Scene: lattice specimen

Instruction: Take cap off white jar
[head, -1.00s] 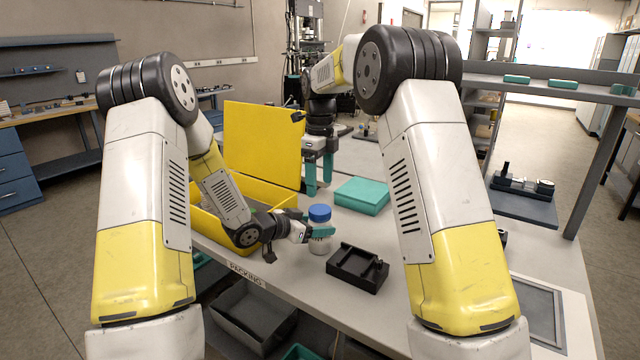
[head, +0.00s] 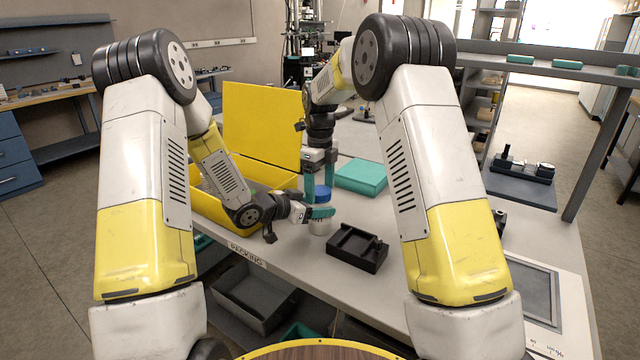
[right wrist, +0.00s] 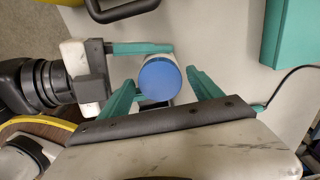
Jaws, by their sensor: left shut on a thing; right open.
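The white jar (head: 320,227) stands on the table with its blue cap (head: 322,194) on top. My left gripper (head: 322,212) is shut on the jar's body from the left. My right gripper (head: 321,178) points down from above, just over the cap. In the right wrist view the blue cap (right wrist: 160,80) lies between the tips of the right gripper's teal fingers (right wrist: 162,90), which are open with gaps to the cap. The left gripper's finger (right wrist: 140,48) also shows there, beside the jar. Most of the jar is hidden by the left gripper and the cap.
A black tray-like fixture (head: 357,248) sits just right of the jar. A teal box (head: 361,178) lies behind it. An open yellow case (head: 262,135) stands to the left and behind. The table front is clear near the packing label (head: 248,256).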

